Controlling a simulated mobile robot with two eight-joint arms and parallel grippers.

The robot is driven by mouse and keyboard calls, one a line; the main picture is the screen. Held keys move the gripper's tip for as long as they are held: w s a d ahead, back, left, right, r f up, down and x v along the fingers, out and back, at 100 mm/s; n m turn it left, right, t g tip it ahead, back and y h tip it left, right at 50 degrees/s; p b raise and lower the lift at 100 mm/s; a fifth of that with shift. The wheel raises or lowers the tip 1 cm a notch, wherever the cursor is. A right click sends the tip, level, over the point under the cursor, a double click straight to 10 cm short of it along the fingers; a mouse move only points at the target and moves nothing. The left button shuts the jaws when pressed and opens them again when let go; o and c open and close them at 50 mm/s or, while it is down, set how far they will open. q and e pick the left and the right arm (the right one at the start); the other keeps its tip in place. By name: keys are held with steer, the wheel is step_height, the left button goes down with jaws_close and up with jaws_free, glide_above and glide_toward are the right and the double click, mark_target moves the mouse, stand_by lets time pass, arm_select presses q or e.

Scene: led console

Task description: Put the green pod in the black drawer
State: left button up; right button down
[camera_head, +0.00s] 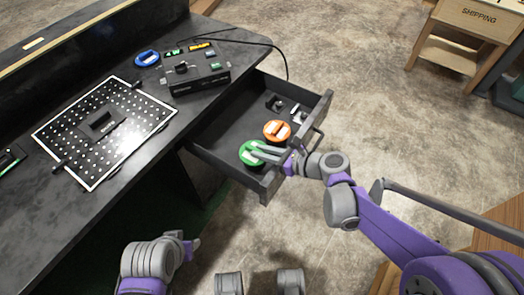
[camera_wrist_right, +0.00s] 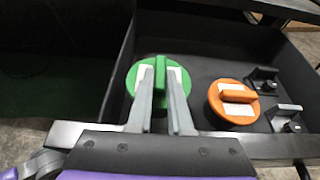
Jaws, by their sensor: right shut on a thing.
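The green pod (camera_head: 250,154) is in the open black drawer (camera_head: 228,128), at its front left corner. It is a round disc with a raised green grip bar and white labels, and it also shows in the right wrist view (camera_wrist_right: 160,66). My right gripper (camera_head: 262,153) reaches over the drawer front and is shut on the pod's grip bar, with a finger on each side in the wrist view. I cannot tell whether the pod rests on the drawer floor. My left arm shows at the lower left, but its fingertips are not clear.
An orange pod (camera_head: 277,131) sits in the drawer right beside the green one. Small dark fittings (camera_head: 275,102) lie further back in it. On the desk are a black console box (camera_head: 197,77), a blue pod (camera_head: 147,58) and a perforated panel (camera_head: 130,125).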

steer(key=shift+f+b, duration=0.3)
steer(key=shift+f, duration=0.15)
steer(key=shift+s+f, duration=0.15)
steer(key=shift+f, duration=0.05)
steer(key=c, duration=0.8)
jaws_free()
steer(key=shift+c, duration=0.2)
steer(key=shift+r, duration=0.45)
steer(key=p+v, duration=0.3)
steer(key=v, duration=0.9)
steer(key=shift+r, duration=0.25)
